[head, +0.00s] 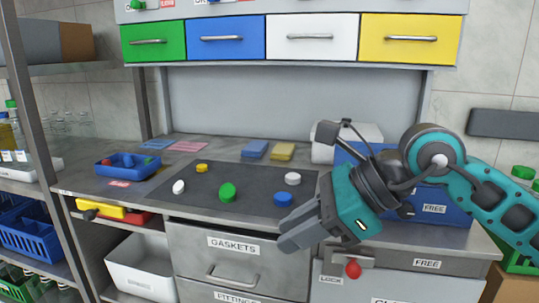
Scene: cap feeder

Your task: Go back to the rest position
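My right gripper (297,232) hangs in front of the worktop's front edge, right of the middle, on a teal arm from the right. Its grey fingers point down and left. They look close together, but I cannot tell whether they are fully shut, and I see nothing held between them. My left gripper is out of view. On the dark mat (245,208) lie a yellow cap (202,168), a white cap (178,187), a green cap (228,192), a blue cap (282,199) and another white cap (292,178).
A blue tray (128,165) with small parts stands at the worktop's left. The GASKETS drawer (234,243) is below the worktop. Coloured drawers (226,40) hang above. A shelf rack stands left.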

